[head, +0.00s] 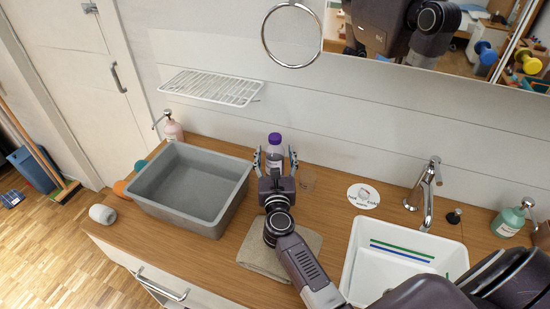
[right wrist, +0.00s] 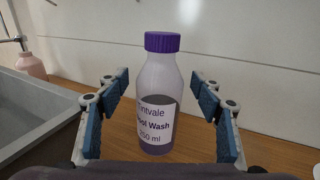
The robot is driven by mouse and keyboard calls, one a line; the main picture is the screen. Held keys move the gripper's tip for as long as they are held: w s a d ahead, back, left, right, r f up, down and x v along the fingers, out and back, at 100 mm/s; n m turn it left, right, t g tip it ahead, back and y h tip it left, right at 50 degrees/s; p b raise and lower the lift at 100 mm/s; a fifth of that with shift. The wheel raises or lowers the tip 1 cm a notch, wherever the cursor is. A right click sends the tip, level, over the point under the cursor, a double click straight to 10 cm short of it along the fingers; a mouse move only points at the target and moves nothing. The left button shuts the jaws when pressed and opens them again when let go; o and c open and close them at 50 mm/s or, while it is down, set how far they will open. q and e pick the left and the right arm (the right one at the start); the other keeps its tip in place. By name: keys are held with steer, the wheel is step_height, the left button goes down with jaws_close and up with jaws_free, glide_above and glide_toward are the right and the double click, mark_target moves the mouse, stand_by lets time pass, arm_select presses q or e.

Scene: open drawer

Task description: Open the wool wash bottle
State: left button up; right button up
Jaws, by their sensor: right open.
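The wool wash bottle (head: 274,148) stands upright on the wooden counter, close to the back wall. It is translucent with a purple cap, which is on the bottle. In the right wrist view the bottle (right wrist: 158,95) is centred, with its label facing the camera and the purple cap (right wrist: 162,42) above the finger level. My right gripper (head: 275,160) is open, with its blue-padded fingers to the left and right of the bottle. In the right wrist view both fingers (right wrist: 160,115) show a gap to the bottle. My left gripper is not in view.
A grey basin (head: 190,218) stands left of the gripper. A folded beige cloth (head: 262,245) lies under my right arm. A wire rack (head: 210,87) hangs above.

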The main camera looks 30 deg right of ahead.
mark_target(275, 137)
steer(key=shift+w+d, duration=0.25)
steer(key=shift+w, duration=0.15)
steer(key=shift+r, duration=0.1)
steer(key=c, duration=1.4)
steer(key=shift+c, duration=0.2)
step_height(275, 137, up, 11)
steer(key=p, duration=0.5)
steer(key=shift+r, duration=0.2)
step_height(275, 137, up, 9)
steer(key=p, duration=0.1)
steer(key=shift+f+p, duration=0.2)
steer(key=shift+p, duration=0.15)
